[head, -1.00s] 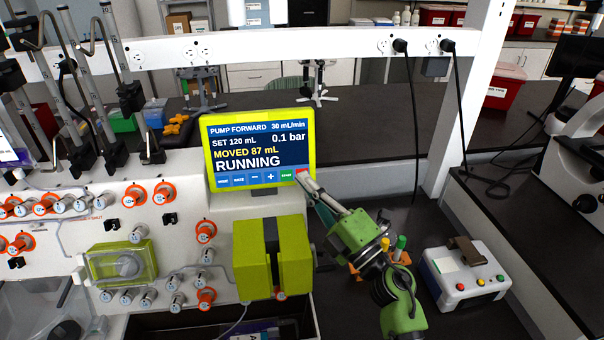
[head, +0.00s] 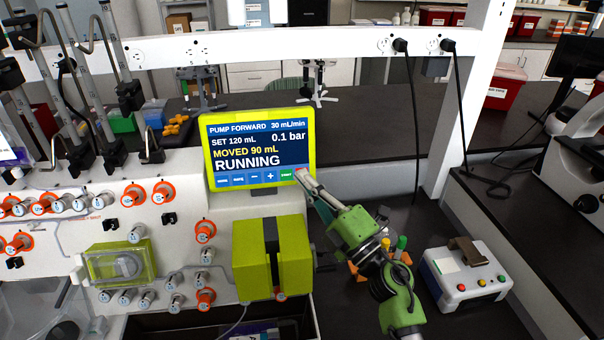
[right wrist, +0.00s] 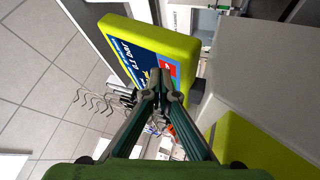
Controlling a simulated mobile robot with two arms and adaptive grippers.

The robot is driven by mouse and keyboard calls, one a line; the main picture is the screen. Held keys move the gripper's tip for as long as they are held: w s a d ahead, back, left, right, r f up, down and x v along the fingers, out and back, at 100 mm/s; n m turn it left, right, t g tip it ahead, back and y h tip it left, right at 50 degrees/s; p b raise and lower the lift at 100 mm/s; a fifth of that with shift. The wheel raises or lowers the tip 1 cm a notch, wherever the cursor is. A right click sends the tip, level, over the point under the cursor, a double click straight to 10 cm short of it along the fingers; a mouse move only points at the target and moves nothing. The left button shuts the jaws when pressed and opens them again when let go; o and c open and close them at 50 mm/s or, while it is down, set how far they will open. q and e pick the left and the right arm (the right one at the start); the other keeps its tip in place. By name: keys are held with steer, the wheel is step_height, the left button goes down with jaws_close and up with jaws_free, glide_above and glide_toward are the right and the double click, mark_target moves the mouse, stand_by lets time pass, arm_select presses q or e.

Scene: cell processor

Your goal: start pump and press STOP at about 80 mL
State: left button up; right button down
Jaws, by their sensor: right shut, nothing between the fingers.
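The pump screen (head: 258,146) in its yellow-green frame reads PUMP FORWARD, 30 mL/min, SET 120 mL, 0.1 bar, MOVED 90 mL and RUNNING. A row of buttons runs along its bottom edge, with the green START button (head: 286,174) near the right end. The red button at the row's right end is mostly covered by my right gripper (head: 303,176) in the head view; it shows in the right wrist view (right wrist: 172,69). My right gripper is shut and empty, its tips at the screen's lower right corner. I cannot tell whether they touch it. My left gripper is not in view.
The yellow-green pump block (head: 253,262) stands below the screen. Valve knobs and tubing cover the white panel to the left. A white box with coloured buttons (head: 463,280) sits on the dark bench at right.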

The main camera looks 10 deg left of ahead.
steer(key=shift+w, duration=0.1)
stand_by(0.5)
steer(key=shift+s+d+r+p, duration=0.1)
steer(key=shift+s+d+p, duration=0.05)
steer(key=shift+s+p, duration=0.2)
steer(key=shift+s+d+r+p, duration=0.1)
steer(key=shift+s+p, duration=0.1)
steer(key=shift+s, duration=0.2)
steer(key=s+p, duration=0.1)
steer(key=s+d+p, duration=0.1)
steer(key=s, duration=0.1)
steer(key=s+r+p, duration=0.1)
steer(key=shift+s+d+r, duration=0.1)
steer(key=shift+s+d, duration=0.1)
steer(key=shift+d, duration=0.2)
steer(key=shift+d, duration=0.1)
